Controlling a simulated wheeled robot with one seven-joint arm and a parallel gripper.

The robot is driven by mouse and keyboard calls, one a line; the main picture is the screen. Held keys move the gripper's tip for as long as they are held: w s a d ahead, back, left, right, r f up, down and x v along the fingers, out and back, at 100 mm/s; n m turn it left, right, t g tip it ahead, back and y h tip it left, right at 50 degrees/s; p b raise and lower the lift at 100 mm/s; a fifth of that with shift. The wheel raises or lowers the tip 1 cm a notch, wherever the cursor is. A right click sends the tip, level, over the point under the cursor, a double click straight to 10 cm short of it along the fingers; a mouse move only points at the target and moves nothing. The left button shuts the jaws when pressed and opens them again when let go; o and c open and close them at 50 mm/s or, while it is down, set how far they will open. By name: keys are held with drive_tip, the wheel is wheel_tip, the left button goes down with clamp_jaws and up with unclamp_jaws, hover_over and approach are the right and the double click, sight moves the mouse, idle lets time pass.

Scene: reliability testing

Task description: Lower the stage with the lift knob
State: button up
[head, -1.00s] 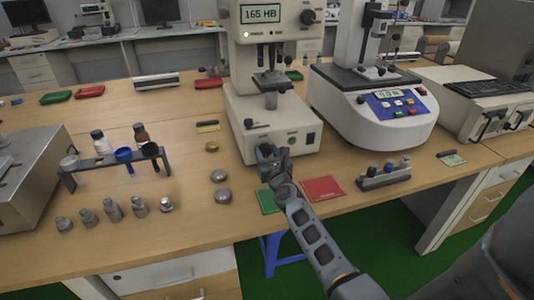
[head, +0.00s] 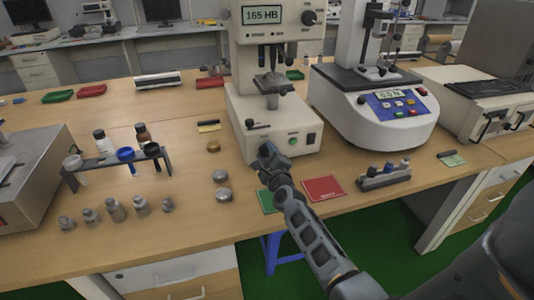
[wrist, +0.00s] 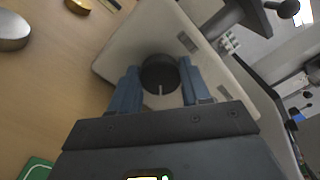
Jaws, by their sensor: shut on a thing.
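The hardness tester (head: 272,112) is a cream machine whose screen reads 165 HB. Its dark stage (head: 272,83) sits on a short grey post above the base. The lift knob (wrist: 159,72) is black and round with a white line, on the front of the base in the wrist view. My gripper (wrist: 160,84) has its two blue fingers closed on opposite sides of the knob. In the head view my gripper (head: 267,150) is at the lower front of the tester and hides the knob.
A second tester with a blue panel (head: 400,102) stands close on the right. A green mat (head: 267,202) and a red mat (head: 323,189) lie near the arm. Metal discs (head: 222,195) lie on the left, beside a vial rack (head: 105,166).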

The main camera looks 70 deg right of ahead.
drive_tip(key=n, duration=0.3)
drive_tip(key=shift+a+f+n, duration=0.1)
drive_tip(key=shift+n, duration=0.3)
drive_tip(key=n+p, duration=0.1)
drive_tip(key=n, duration=0.3)
drive_tip(key=shift+f+n, duration=0.1)
drive_tip(key=shift+n, duration=0.2)
drive_tip(key=n+p, duration=0.1)
drive_tip(key=n, duration=0.3)
drive_tip(key=shift+f+n+p, duration=0.15)
drive_tip(key=shift+n+p, duration=0.45)
drive_tip(key=shift+n, duration=1.5)
drive_tip(key=o, duration=1.1)
drive_tip(key=shift+s, duration=0.1)
drive_tip(key=shift+p+v, duration=1.15)
drive_tip(key=shift+v, duration=2.65)
